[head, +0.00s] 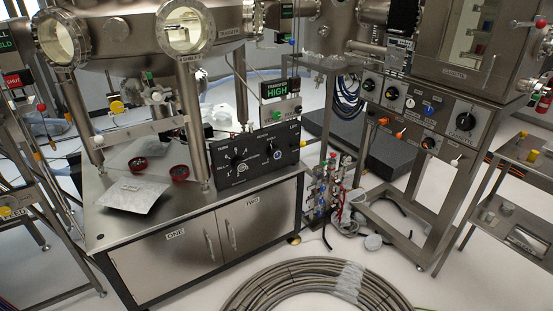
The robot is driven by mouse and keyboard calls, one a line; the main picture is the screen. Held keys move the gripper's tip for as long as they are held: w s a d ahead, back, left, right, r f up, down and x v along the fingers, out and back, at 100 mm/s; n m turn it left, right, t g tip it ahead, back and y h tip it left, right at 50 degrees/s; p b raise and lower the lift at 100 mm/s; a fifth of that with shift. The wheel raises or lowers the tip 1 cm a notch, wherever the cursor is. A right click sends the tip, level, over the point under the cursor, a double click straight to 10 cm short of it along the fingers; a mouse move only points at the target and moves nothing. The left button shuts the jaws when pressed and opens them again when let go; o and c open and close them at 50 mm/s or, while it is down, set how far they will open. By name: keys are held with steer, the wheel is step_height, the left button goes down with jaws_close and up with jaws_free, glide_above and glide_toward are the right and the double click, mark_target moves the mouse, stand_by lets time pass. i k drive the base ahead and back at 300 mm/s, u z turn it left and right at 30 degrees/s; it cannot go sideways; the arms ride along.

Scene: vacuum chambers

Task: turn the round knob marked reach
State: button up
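A black control panel (224,169) stands on the right end of the steel cabinet top, below the chamber. It carries small white labels along its top edge; the middle one seems to read REACH, but the print is very small. A round dark knob (239,159) with white marks sits left of the panel's middle. A smaller control with a blue centre (277,154) sits to the right of it. I cannot tell for sure which control the reach label belongs to. My gripper is not in view.
The steel cabinet (160,265) bears a pale sheet (133,195) and two red-rimmed round parts (179,172). A coiled metal hose (300,290) lies on the floor in front. Another knob panel (410,103) stands at right. Some floor between them is clear.

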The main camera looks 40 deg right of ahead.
mark_target(273, 151)
steer(key=z, duration=0.05)
steer(key=i, duration=0.9)
steer(key=u, duration=0.05)
